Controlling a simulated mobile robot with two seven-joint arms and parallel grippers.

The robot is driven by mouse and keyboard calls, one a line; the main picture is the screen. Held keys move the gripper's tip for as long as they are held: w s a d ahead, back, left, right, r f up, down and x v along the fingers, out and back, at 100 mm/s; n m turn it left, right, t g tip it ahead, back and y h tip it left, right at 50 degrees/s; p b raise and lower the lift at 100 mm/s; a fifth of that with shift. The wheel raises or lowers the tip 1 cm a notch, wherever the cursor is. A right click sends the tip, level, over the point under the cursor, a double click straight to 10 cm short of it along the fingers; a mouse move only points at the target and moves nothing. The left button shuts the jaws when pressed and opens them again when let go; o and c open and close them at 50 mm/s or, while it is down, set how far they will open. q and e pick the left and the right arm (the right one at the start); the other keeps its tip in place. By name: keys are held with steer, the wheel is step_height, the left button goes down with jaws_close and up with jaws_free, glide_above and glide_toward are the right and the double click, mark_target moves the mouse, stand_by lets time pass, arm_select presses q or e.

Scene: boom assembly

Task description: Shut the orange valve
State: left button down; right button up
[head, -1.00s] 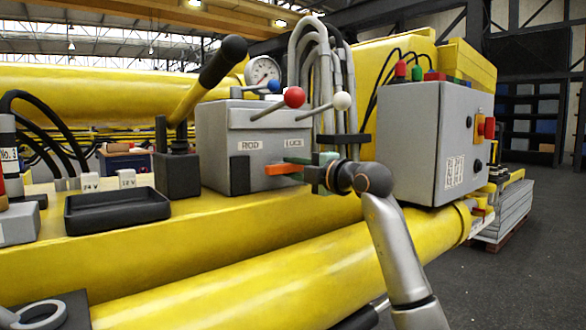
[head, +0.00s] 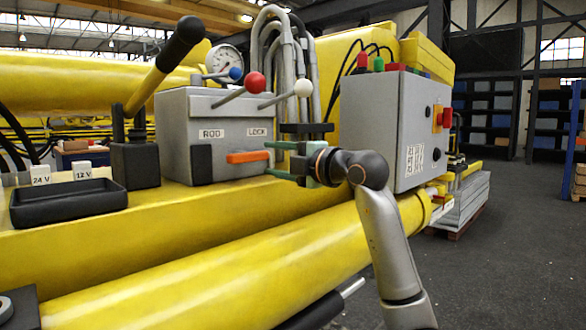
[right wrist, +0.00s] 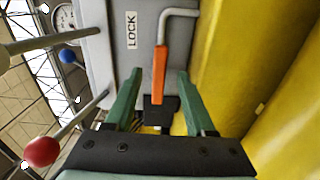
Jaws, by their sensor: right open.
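The orange valve handle (head: 248,157) lies about level on the front of the grey control box (head: 228,110), below the LOCK label. In the right wrist view the handle (right wrist: 159,72) runs lengthwise between the fingers, joined to a bent grey rod at its far end. My right gripper (head: 270,160) is open at the right end of the handle, with one green finger above its line and one below. In the right wrist view a gap shows between the handle and each finger of the gripper (right wrist: 160,78). I do not see my left gripper.
Levers with blue (head: 236,73), red (head: 255,82) and white (head: 303,88) knobs stand above the box. Grey hoses (head: 272,40) rise behind. A grey switch cabinet (head: 385,125) stands to the right. A yellow cylinder (head: 210,265) runs below, and a black tray (head: 68,203) lies left.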

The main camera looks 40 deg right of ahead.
arm_select(q)
steer(key=shift+w+d+f+b, duration=0.2)
steer(key=shift+d+f+b, duration=0.05)
steer(key=shift+d+b, duration=0.3)
arm_select(e)
steer(key=s, duration=0.6)
steer(key=shift+d, duration=0.25)
arm_select(q)
steer(key=shift+a, duration=0.1)
